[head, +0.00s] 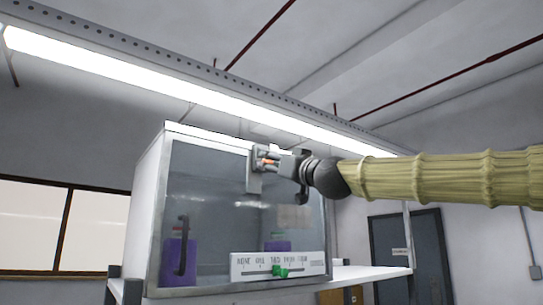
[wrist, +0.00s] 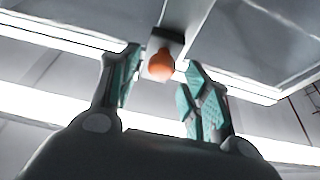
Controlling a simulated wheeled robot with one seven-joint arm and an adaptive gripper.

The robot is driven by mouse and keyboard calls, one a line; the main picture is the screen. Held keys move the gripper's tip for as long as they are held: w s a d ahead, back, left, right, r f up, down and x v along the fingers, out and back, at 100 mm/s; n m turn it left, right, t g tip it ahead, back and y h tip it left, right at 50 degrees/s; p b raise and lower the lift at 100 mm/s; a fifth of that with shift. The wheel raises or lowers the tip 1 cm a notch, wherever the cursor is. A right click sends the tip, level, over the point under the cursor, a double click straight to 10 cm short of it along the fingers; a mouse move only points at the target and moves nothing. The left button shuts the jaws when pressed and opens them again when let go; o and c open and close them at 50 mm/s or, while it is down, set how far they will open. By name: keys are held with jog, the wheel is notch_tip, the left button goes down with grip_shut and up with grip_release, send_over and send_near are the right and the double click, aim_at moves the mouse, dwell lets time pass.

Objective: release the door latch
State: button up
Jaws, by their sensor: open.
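The door latch (head: 254,172) is a grey bracket at the top of the cabinet's glass door (head: 215,210), with an orange knob (head: 268,153). In the wrist view the orange knob (wrist: 161,65) sits on the latch's grey block (wrist: 158,44). My gripper (head: 268,160) is at the latch, reaching in from the right. In the wrist view my gripper (wrist: 158,85) is open, with one teal-padded finger on each side of the knob. A gap shows between the knob and the left finger; contact on the right cannot be told. A dark vertical handle (head: 183,245) is on the door's left side.
Purple containers (head: 277,246) stand behind the glass. A long ceiling lamp (head: 120,70) hangs above the cabinet. A grey-blue room door (head: 408,255) is at the back right.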

jog(key=shift+x, duration=0.8)
jog(key=shift+d+f, duration=0.1)
